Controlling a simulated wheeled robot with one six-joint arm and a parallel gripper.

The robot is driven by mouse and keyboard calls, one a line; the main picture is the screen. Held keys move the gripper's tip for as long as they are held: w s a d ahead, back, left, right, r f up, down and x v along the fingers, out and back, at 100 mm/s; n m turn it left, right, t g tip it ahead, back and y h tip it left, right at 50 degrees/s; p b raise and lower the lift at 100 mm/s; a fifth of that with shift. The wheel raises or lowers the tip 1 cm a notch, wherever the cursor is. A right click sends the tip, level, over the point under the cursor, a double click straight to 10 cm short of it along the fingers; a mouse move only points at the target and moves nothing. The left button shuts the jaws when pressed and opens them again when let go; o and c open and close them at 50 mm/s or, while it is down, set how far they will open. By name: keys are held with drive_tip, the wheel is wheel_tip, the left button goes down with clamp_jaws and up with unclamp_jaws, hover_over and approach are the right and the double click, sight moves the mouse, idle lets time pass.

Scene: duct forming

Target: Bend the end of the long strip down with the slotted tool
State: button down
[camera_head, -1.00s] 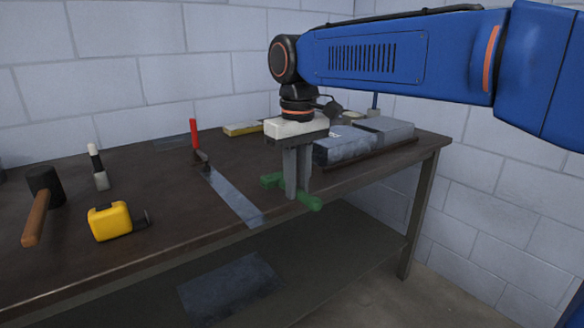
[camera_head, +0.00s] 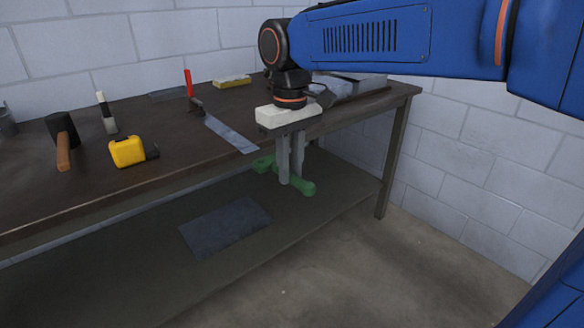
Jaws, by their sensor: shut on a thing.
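The long strip (camera_head: 229,134) is a thin grey metal piece. It lies on the table top with its near end at the front edge, and its far end is by a red-handled clamp (camera_head: 190,88). My gripper (camera_head: 290,182) points down at the table's front edge, right of the strip's end. Its fingers are shut on a green tool (camera_head: 303,187), which I take for the slotted tool. The tool appears in front of the table edge and lower than the strip's end, apart from it in the picture. Its slot cannot be made out.
On the bench (camera_head: 130,185) lie a mallet (camera_head: 63,150), a yellow tape measure (camera_head: 127,151), a white-and-black handled tool (camera_head: 106,112) and a yellow block (camera_head: 232,81). Grey blocks (camera_head: 350,87) stand at right behind my gripper. A grey sheet (camera_head: 225,226) lies on the lower shelf.

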sight(272, 171)
drive_tip(key=shift+w+a, duration=0.65)
drive_tip(key=shift+w, duration=0.35)
drive_tip(key=shift+w+a, duration=0.65)
drive_tip(key=shift+w, duration=0.3)
drive_tip(key=shift+w+a, duration=0.45)
drive_tip(key=shift+w, duration=0.2)
drive_tip(key=shift+w+a, duration=0.4)
drive_tip(key=shift+w, duration=0.2)
idle(2.1)
drive_tip(key=shift+s+d+f+t+y, duration=0.15)
drive_tip(key=shift+f+t+y, duration=0.15)
drive_tip(key=shift+f+t, duration=0.25)
drive_tip(key=shift+f+t+y, duration=0.5)
drive_tip(key=shift+f+t, duration=0.15)
drive_tip(key=shift+f, duration=0.25)
drive_tip(key=shift+s+f+t, duration=0.1)
drive_tip(key=shift+f+t, duration=0.2)
drive_tip(key=shift+f, duration=0.2)
drive_tip(key=shift+f+y, duration=0.4)
